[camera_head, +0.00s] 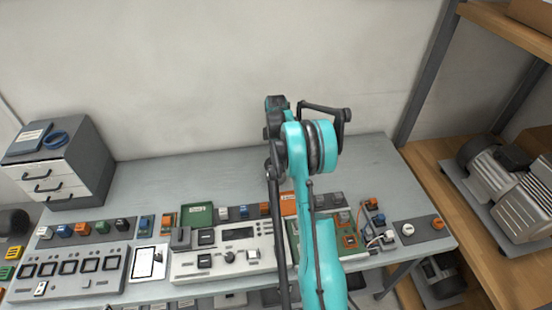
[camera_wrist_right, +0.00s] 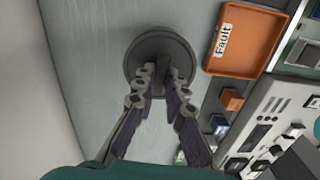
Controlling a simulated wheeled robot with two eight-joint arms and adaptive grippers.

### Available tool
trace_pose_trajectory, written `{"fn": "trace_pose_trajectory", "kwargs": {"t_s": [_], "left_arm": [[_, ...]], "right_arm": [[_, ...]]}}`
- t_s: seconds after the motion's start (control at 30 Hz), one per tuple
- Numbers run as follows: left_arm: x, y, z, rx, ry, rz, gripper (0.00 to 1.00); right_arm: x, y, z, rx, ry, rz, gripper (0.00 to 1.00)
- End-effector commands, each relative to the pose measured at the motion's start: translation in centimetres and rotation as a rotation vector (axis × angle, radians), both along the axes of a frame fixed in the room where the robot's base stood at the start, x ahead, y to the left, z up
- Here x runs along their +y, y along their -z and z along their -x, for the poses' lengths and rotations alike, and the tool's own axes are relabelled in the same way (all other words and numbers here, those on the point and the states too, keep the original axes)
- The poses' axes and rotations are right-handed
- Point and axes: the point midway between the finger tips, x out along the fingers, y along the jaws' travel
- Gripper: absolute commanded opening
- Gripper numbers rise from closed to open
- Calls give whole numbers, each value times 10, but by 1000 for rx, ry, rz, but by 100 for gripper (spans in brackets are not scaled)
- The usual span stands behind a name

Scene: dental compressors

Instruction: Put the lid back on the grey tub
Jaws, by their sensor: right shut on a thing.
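A round dark grey lid (camera_wrist_right: 160,50) shows in the right wrist view, over the grey tabletop. My right gripper (camera_wrist_right: 160,76) is shut on it, with both fingertips close together near its middle. No separate grey tub can be made out. I cannot tell whether the tub is below the lid or how high the lid is. In the head view my right arm covers this part of the table, so the lid and fingertips are hidden there. My left gripper is in neither view.
An orange tray (camera_wrist_right: 246,38) with a label lies right of the lid in the wrist view. A green tray (camera_head: 197,215), a control panel (camera_head: 220,249) and several small coloured parts line the table front. A drawer unit (camera_head: 64,170) stands left. The table's back left is clear.

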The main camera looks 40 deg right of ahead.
Motion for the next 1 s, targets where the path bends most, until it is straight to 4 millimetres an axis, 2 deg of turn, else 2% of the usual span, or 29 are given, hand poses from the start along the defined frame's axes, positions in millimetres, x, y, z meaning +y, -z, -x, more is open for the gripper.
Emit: {"fn": "trace_pose_trajectory", "kwargs": {"t_s": [0.4,0.43,0.5,0.73,0.8,0.83,1.0], "left_arm": [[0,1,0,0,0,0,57],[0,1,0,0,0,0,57],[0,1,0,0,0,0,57],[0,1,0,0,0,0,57],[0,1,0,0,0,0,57],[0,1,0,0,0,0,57],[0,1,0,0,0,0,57]], "right_arm": [[0,0,0,0,0,0,0],[0,0,0,0,0,0,16],[0,0,0,0,0,0,35],[0,0,0,0,0,0,35],[0,0,0,0,0,0,53],[0,0,0,0,0,0,56],[0,0,0,0,0,0,56]]}}
